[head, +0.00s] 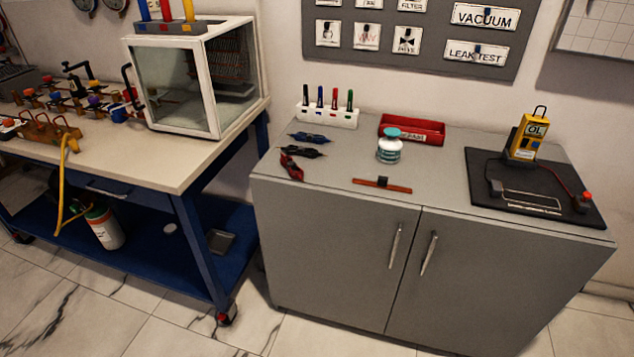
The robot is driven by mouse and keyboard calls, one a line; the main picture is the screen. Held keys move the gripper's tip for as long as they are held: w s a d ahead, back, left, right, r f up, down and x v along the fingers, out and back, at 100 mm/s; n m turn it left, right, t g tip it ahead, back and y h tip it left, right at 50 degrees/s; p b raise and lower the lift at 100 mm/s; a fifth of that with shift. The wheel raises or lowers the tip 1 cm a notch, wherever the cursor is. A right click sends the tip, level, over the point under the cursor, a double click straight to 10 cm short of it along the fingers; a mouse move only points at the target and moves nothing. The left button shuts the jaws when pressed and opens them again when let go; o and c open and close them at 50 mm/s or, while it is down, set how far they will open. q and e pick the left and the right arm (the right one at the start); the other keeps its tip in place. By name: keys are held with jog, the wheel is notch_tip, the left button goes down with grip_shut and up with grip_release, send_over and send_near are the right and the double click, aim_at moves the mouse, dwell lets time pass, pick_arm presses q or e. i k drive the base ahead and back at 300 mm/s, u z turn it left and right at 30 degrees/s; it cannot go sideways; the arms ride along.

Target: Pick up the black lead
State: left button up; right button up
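A dark, near-black bundle (303,152) lies on the left part of the grey cabinet top, between a dark blue bundle (308,138) and a red and dark bundle (291,167). It looks like a coiled lead, but it is too small to be sure. On the black mat (545,205) at the right, a dark piece (494,187) sits left of the yellow meter (525,137), and a red lead (563,180) runs to a red-topped block (584,202). I cannot tell which dark item is the black lead. Neither of my grippers is in view.
A workbench (175,168) with a glass-fronted box stands left.

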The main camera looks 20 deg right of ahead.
aim_at(301, 152)
jog(key=z, duration=0.85)
jog(key=i, duration=0.6)
jog(key=u, duration=0.7)
